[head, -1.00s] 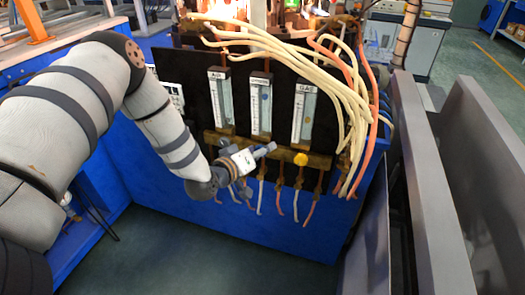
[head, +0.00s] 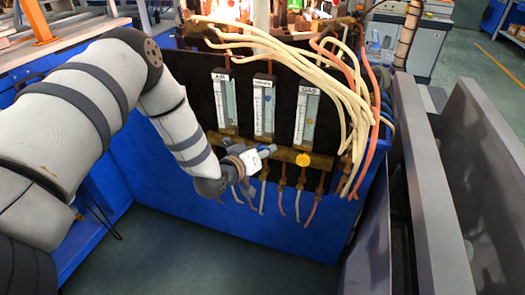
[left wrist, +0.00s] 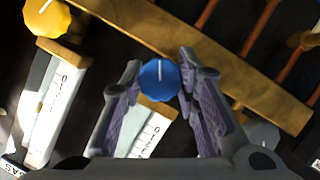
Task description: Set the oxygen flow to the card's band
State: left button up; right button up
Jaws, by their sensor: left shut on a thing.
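The dark flow panel carries three upright meters: AIR (head: 227,104), the middle oxygen meter (head: 263,108) and GAS (head: 305,118). My left gripper (head: 266,150) is at the valve bar below the middle meter. In the left wrist view, its two fingers (left wrist: 160,80) are shut on a round blue knob (left wrist: 159,78) with a white pointer line, one finger on each side. The oxygen float's level is too small to read surely. The flow card cannot be made out. My right gripper is not in view.
A yellow knob (head: 303,160) sits on the brass bar (head: 285,154) under GAS, and also shows in the left wrist view (left wrist: 46,17). Cream and orange hoses (head: 345,100) hang at the panel's right. Grey slabs (head: 425,190) stand further right.

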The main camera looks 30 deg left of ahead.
pick_arm(q)
jog(key=o, duration=1.2)
jog(key=v, duration=1.2)
